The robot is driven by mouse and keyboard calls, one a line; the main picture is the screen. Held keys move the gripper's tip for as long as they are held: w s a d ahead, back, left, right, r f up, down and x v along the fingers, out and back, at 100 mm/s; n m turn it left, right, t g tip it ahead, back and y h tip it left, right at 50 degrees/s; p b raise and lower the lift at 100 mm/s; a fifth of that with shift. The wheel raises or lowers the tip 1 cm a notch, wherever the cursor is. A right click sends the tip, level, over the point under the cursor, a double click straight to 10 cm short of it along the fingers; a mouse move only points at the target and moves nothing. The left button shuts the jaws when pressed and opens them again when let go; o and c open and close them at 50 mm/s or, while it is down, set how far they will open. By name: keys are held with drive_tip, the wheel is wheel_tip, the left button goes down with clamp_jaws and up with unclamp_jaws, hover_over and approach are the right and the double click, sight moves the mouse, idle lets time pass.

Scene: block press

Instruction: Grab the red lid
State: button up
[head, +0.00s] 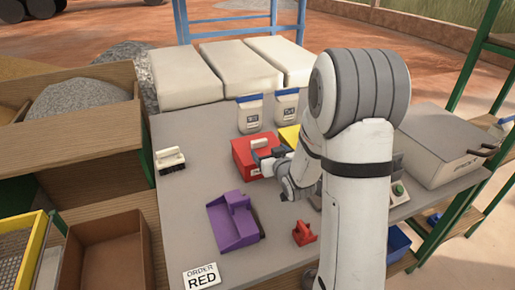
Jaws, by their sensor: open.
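A smaller red piece with a raised handle (304,234) lies nearer the front, beside my arm. I cannot tell for sure which of the two is the lid. My gripper (262,156) is open. Its dark fingers reach in from the right and overlap the right part of the red box-like piece in the picture. Whether they touch it cannot be told. My arm hides part of the table.
A purple tray (222,226) stands front centre, and a brush (172,160) lies at left. A yellow piece (290,134) is partly hidden behind my gripper. White bags (240,70) line the back. A grey case (440,145) stands at right. A card (202,277) reads "ORDER RED".

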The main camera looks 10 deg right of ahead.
sight(260, 143)
drive_tip(key=shift+w+a+f+t+y, duration=0.25)
drive_tip(key=shift+w+f+t+y, duration=0.3)
drive_tip(key=shift+f+t, duration=0.3)
drive_tip(key=shift+w, duration=0.15)
drive_tip(key=x, duration=0.2)
drive_tip(key=p+x, duration=0.1)
drive_tip(key=x, duration=0.4)
drive_tip(key=shift+w+r, duration=0.3)
drive_tip(key=shift+c, duration=0.6)
drive_tip(key=c, duration=1)
